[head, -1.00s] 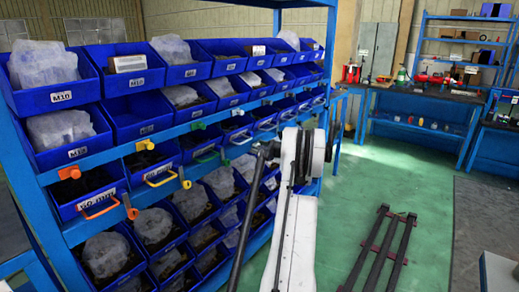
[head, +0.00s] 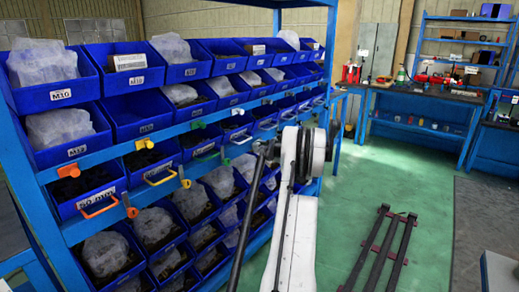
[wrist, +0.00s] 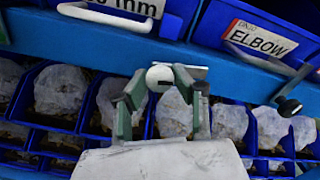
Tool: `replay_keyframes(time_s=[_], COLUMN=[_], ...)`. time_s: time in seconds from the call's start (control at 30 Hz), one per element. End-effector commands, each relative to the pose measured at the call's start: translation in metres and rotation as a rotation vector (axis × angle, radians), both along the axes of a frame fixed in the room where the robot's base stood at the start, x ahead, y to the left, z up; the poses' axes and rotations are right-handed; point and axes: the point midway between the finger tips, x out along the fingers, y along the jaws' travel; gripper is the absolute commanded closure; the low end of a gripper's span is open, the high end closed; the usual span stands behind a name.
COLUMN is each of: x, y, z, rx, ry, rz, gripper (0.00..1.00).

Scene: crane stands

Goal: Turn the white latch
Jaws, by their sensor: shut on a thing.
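The white latch (wrist: 159,77) shows in the wrist view as a small round white knob with a dark slot, on the blue rack rail. A flat pale bar reaches right from behind it. My gripper (wrist: 162,86) has its two grey-green fingers around the knob, one on each side, closed on it. The far side of the latch and the exact finger contact are hidden. In the head view my white arm stands in front of the rack's right part, and the latch and fingertips cannot be made out there.
The blue rail (wrist: 75,45) runs above the gripper. A bin labelled ELBOW (wrist: 258,38) with a pale handle is at upper right, and a black knob (wrist: 288,107) hangs below it. Bins with bagged parts (wrist: 62,90) lie beneath.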

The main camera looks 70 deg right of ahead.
Motion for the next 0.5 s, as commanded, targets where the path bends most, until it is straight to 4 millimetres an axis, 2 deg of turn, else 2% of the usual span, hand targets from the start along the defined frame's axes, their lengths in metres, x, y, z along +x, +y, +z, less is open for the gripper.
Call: replay_keyframes(time_s=[0.5], x=[-0.0005], y=[-0.0003], z=[-0.0011], rx=[-0.450], ry=[0.149], rz=[0.000], gripper=[1.00])
